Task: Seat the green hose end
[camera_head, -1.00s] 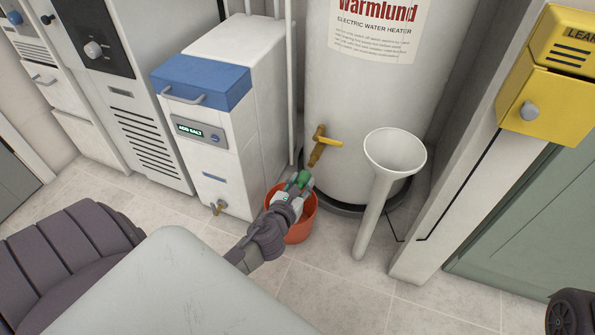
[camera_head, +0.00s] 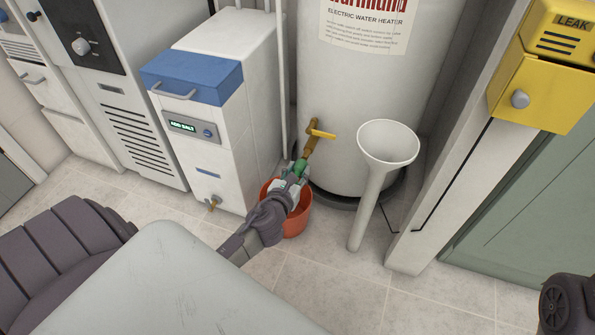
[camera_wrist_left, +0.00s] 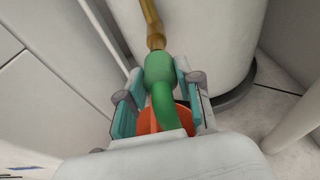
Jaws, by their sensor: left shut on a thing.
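The green hose end (camera_head: 300,166) is held in my left gripper (camera_head: 293,173), just below the brass drain tap (camera_head: 311,142) of the water heater (camera_head: 375,110). In the left wrist view the hose end (camera_wrist_left: 160,75) sits between the two teal-padded fingers of my left gripper (camera_wrist_left: 158,88). Its top meets the lower end of the brass spout (camera_wrist_left: 154,35) there; I cannot tell whether it is pushed fully on. The hose curves down toward the gripper body, which hides its lower part.
An orange bucket (camera_head: 296,222) stands on the floor under the gripper. A white funnel-topped standpipe (camera_head: 368,205) stands right of the tap. A white cabinet with a blue lid (camera_head: 193,80) is at the left. A yellow leak box (camera_head: 540,92) is at the upper right.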

